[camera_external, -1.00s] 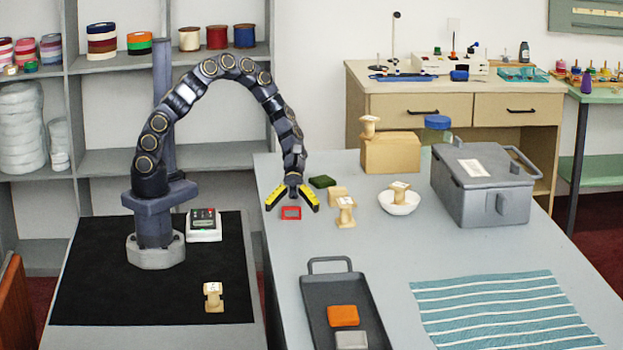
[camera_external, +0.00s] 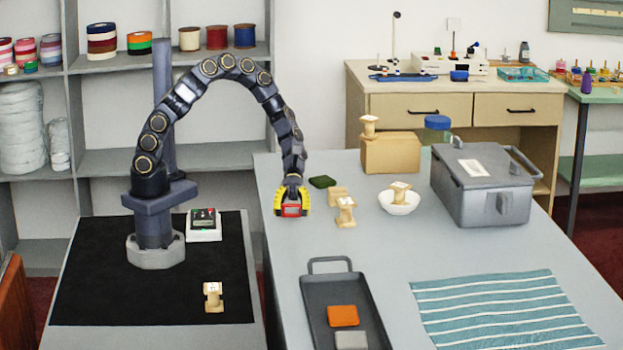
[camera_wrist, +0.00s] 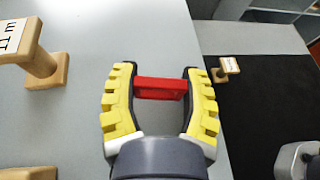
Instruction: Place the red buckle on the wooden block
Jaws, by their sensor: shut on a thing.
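The red buckle (camera_external: 291,210) is a small rectangular frame at the left side of the grey table. My gripper (camera_external: 291,205) has its yellow fingers shut on it. In the wrist view the red buckle (camera_wrist: 161,87) spans between the two ribbed yellow fingers of my gripper (camera_wrist: 160,85). The buckle is at or very near the table top; I cannot tell if it touches. A small wooden block (camera_external: 337,194) lies to the right of my gripper, just behind a wooden spool (camera_external: 346,212). A wooden piece (camera_wrist: 28,173) shows at the lower left of the wrist view.
A dark green pad (camera_external: 322,181) lies behind the block. A white bowl (camera_external: 399,207) holds another spool. A larger tan box (camera_external: 391,153) and a grey lidded bin (camera_external: 482,190) stand farther right. A dark tray (camera_external: 318,305) lies in front. The table's left edge is close.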

